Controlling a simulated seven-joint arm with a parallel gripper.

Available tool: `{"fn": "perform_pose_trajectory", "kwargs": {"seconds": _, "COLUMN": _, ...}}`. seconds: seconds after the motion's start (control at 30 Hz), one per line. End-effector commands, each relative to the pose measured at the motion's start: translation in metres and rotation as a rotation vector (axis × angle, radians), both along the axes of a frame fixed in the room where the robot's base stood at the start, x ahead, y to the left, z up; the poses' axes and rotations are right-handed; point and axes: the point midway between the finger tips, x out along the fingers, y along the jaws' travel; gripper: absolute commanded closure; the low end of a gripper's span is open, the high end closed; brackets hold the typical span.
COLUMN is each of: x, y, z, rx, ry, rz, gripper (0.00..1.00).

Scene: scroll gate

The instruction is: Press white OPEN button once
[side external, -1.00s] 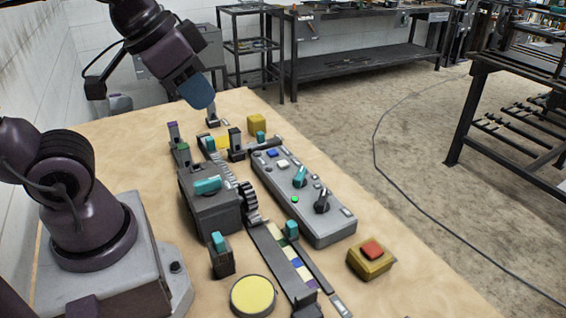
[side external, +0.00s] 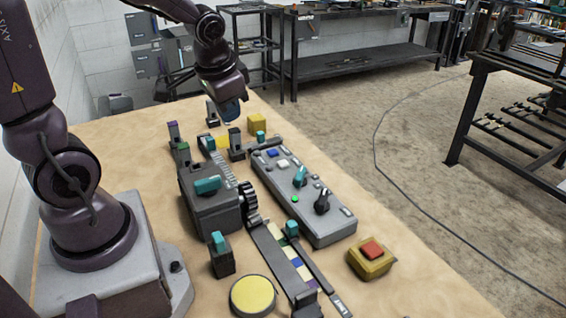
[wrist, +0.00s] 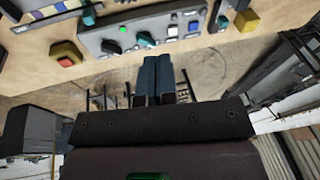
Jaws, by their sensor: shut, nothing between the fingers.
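The white button (side external: 283,164) sits on the grey control panel (side external: 322,226), beside a blue button (side external: 272,153). In the wrist view the white button (wrist: 172,31) shows near the top, beside the blue button (wrist: 193,27). Any lettering on it is too small to read. My gripper (side external: 232,111) is above the far end of the table, up and to the left of the white button and apart from it. Its blue fingers (wrist: 157,72) are together and empty in the wrist view.
The panel also carries a teal knob (side external: 300,175), a black knob (side external: 322,201) and a green light (side external: 295,199). A yellow block (side external: 257,123) stands near the panel's far end. A red-topped yellow box (side external: 370,257) is at the near right. A grey geared mechanism (side external: 208,208) stands left of the panel.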

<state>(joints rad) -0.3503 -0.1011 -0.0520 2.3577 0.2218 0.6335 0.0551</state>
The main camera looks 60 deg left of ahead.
Motion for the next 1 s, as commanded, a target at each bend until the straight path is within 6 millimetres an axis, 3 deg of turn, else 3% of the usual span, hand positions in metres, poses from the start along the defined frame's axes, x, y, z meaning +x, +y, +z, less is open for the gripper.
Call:
{"fn": "perform_pose_trajectory", "kwargs": {"seconds": 0.1, "x": 0.022, "y": 0.03, "z": -0.03, "rx": 0.041, "ry": 0.007, "rz": -0.056, "gripper": 1.0}}
{"fn": "perform_pose_trajectory", "kwargs": {"seconds": 0.3, "x": 0.061, "y": 0.07, "z": -0.08, "rx": 0.098, "ry": -0.048, "rz": -0.227, "gripper": 1.0}}
{"fn": "perform_pose_trajectory", "kwargs": {"seconds": 0.5, "x": 0.109, "y": 0.086, "z": -0.121, "rx": 0.15, "ry": -0.211, "rz": -0.486, "gripper": 1.0}}
{"fn": "perform_pose_trajectory", "kwargs": {"seconds": 0.7, "x": 0.148, "y": 0.077, "z": -0.103, "rx": 0.237, "ry": -0.397, "rz": -0.693, "gripper": 1.0}}
{"fn": "perform_pose_trajectory", "kwargs": {"seconds": 1.0, "x": 0.155, "y": 0.072, "z": -0.095, "rx": 0.262, "ry": -0.449, "rz": -0.743, "gripper": 1.0}}
